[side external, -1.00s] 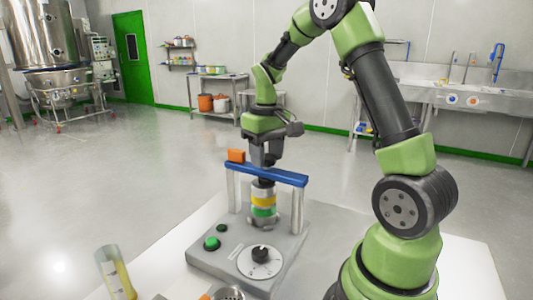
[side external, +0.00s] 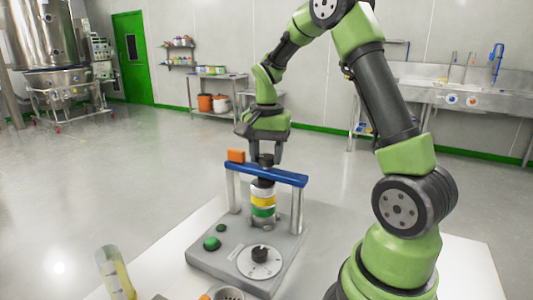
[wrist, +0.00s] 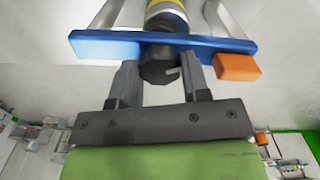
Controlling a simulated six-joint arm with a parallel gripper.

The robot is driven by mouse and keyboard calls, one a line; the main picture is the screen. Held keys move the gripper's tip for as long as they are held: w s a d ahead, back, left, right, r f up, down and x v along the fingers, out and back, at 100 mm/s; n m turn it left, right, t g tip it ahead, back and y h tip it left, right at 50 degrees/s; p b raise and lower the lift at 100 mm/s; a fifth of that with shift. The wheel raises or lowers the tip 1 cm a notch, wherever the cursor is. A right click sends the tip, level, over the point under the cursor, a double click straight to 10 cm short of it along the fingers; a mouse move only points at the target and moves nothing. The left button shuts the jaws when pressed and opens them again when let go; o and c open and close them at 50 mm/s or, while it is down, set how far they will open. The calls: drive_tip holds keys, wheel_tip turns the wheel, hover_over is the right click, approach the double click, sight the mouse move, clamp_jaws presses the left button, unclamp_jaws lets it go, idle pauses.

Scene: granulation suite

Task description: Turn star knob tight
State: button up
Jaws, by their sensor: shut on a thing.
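The black star knob (wrist: 158,68) sits at the middle of the blue crossbar (wrist: 105,45); in the side view its top (side external: 265,161) shows just above the bar (side external: 284,176). My gripper (wrist: 160,72) is above the bar with one finger on each side of the knob, shut on it. In the side view my gripper (side external: 265,158) points straight down. Below the bar is an upright stack of banded rings (side external: 263,200), white, yellow and green, on the grey base. The fingers partly hide the knob in the side view.
An orange block (side external: 236,156) sits on the bar's left end. Two metal posts (side external: 297,210) hold up the bar. The grey base (side external: 205,257) carries green buttons (side external: 212,243) and a black dial (side external: 260,256). A clear cylinder (side external: 114,272) with yellow content stands at front left.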

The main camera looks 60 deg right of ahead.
sight(267, 156)
drive_tip(key=shift+m, duration=2.2)
drive_tip(key=o, duration=0.9)
wheel_tip(267, 156, up, 10)
drive_tip(key=s+a+n+t, duration=0.2)
drive_tip(key=s+a+n, duration=0.2)
drive_tip(key=a+n, duration=0.1)
drive_tip(key=s+a+r+n+t+y, duration=0.1)
drive_tip(key=s+a+n+t, duration=0.1)
drive_tip(key=s+a+n, duration=0.3)
drive_tip(key=s+a+n+t+y, duration=0.1)
drive_tip(key=s+a+n+t, duration=0.2)
drive_tip(key=a, duration=0.5)
drive_tip(key=shift+s+r+n, duration=0.3)
drive_tip(key=shift+s+n, duration=0.4)
drive_tip(key=shift+n, duration=0.6)
